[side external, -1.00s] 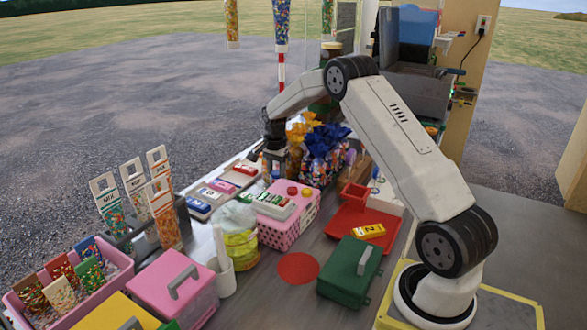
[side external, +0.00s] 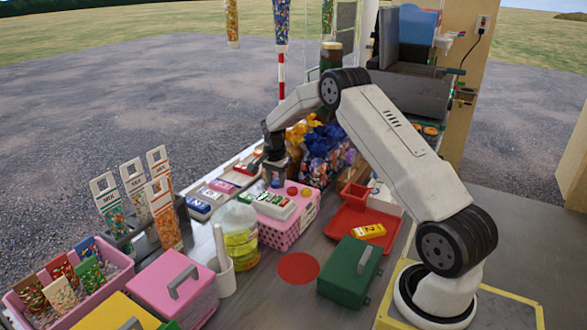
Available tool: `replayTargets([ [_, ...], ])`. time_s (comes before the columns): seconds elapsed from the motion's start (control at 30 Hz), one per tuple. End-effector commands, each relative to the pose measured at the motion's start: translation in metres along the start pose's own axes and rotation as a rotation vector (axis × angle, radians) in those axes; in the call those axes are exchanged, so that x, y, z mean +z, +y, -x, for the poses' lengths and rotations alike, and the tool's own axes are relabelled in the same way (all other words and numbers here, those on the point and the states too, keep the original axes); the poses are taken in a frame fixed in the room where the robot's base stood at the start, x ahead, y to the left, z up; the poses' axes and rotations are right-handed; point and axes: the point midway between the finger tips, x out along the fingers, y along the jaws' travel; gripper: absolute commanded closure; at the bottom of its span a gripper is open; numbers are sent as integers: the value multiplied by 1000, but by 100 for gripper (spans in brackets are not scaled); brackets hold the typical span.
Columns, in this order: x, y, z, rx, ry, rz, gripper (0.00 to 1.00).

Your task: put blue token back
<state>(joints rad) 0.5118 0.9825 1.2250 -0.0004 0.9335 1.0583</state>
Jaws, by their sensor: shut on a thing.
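My gripper (side external: 273,172) points down over the back left part of the pink box (side external: 283,233) and is shut. A small blue piece shows at its fingertips and appears to be the blue token (side external: 276,184). I cannot tell whether the token touches the box top or hangs just above it. A pale device with green and red marks (side external: 272,206) lies on the front of the box top.
A clear jar of yellow contents (side external: 239,246) stands close at the box's left. Bags with blue and gold bows (side external: 325,142) stand right behind my gripper. A red tray (side external: 341,222) and a green case (side external: 343,275) are at the right.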

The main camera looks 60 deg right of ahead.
Motion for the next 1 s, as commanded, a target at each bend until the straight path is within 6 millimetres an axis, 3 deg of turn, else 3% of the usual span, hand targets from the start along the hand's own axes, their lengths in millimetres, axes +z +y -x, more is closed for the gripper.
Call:
replayTargets([
  [0.07,0,0,-2,0,0,0,100],
  [0.1,0,0,-2,0,0,0,50],
  [0.2,0,0,-2,0,0,0,18],
  [0.67,0,0,2,0,0,0,18],
  [1.0,0,0,38,-2,1,0,18],
])
